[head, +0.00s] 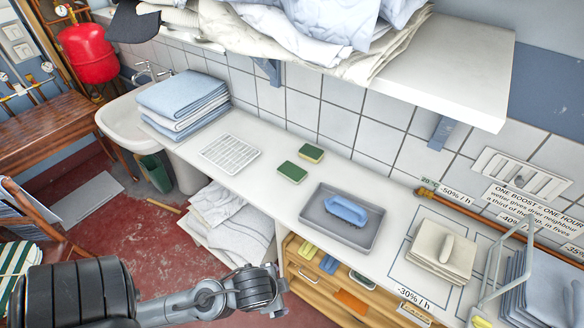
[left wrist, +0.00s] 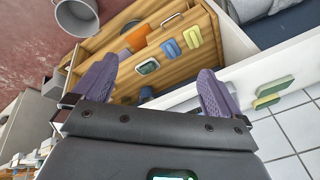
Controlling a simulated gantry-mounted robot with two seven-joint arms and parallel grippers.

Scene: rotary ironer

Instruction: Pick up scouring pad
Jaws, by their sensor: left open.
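Two green-and-yellow scouring pads lie on the white counter in the head view: one nearer the front edge (head: 293,171) and one closer to the tiled wall (head: 311,153). They also show at the right side of the left wrist view, the larger-looking one (left wrist: 275,87) beside the other (left wrist: 267,101). My left gripper (left wrist: 155,82) is open and empty, its purple fingers spread apart. In the head view its arm reaches in from the lower left, with the wrist below the counter's front edge, apart from both pads. My right gripper is not in view.
A grey tray (head: 323,228) with a blue-handled pad stands right of the scouring pads. A white rack (head: 230,154) and folded towels (head: 184,100) lie to the left. A loaded shelf (head: 440,60) overhangs the counter. Wooden drawers (head: 300,272) sit below.

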